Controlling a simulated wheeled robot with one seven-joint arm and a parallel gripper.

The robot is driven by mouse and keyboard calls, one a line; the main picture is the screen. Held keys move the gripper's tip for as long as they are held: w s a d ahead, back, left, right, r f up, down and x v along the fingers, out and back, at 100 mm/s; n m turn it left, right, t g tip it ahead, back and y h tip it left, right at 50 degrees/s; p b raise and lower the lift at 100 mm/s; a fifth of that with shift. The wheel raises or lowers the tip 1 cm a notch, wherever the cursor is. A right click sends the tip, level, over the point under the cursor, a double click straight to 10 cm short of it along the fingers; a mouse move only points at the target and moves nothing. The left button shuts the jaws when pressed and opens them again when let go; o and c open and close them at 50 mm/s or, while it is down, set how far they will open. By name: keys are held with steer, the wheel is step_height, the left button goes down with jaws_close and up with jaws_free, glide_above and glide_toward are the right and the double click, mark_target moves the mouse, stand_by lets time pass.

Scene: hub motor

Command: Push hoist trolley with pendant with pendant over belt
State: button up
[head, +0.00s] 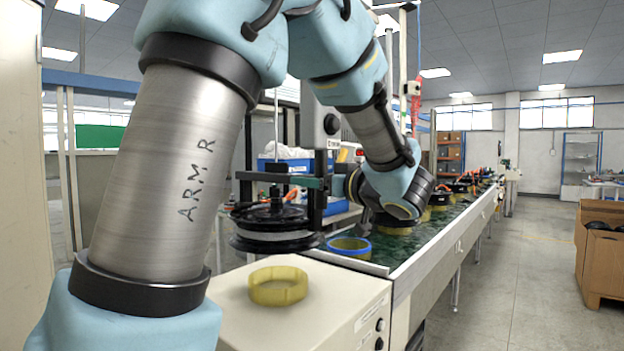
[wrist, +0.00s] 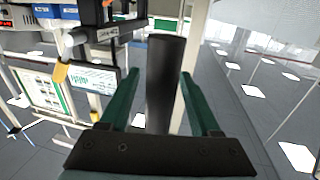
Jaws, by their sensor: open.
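A hoist load, a dark wheel-like hub motor (head: 275,230) under a black lifting head, hangs in the head view left of the belt's near end. A black upright bar (head: 319,195) stands beside it and appears to be the trolley's handle; in the wrist view a dark upright cylinder (wrist: 165,80) stands between my fingers. My gripper (head: 303,182) is open, its green fingers level and pointing left in the head view. In the wrist view my gripper (wrist: 160,85) has one finger each side of the cylinder, with visible gaps. The green belt (head: 437,228) runs away to the right.
A yellow ring (head: 278,287) lies on the beige cabinet top (head: 330,300) in front. A blue-rimmed yellow ring (head: 349,247) sits at the belt's near end, with several motors farther along. Wooden boxes (head: 600,250) stand at right. The aisle floor (head: 530,260) is clear.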

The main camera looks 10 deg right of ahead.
steer(key=shift+w, duration=0.1)
jaws_close()
stand_by(0.5)
stand_by(0.9)
